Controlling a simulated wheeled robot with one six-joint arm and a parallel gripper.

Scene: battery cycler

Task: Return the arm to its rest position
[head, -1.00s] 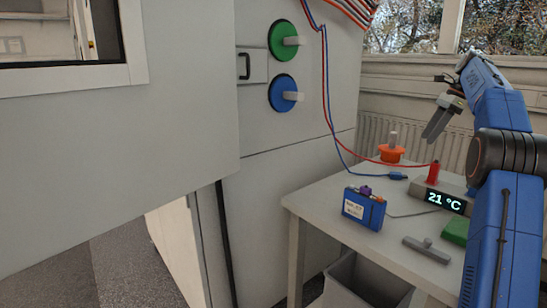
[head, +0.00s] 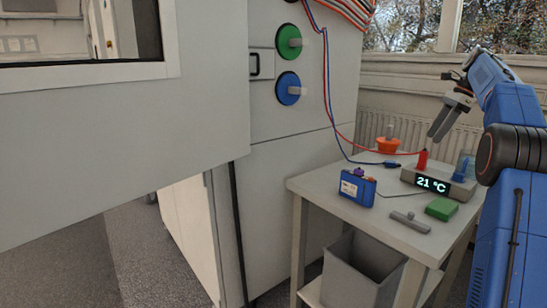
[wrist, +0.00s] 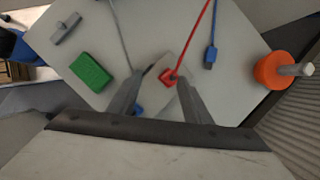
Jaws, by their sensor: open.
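My blue arm is raised at the right of the head view. My gripper (head: 437,134) is open and empty, pointing down above the small table (head: 312,186). In the wrist view, my gripper (wrist: 160,108) shows two spread fingers with nothing held between them.
On the table are a blue battery pack (head: 357,188), a green block (head: 441,208), a grey T-shaped handle (head: 409,222), a loose blue plug (head: 391,164) and an orange knob (head: 388,145). A bin (head: 362,267) stands below. A large grey cabinet (head: 290,200) is at left.

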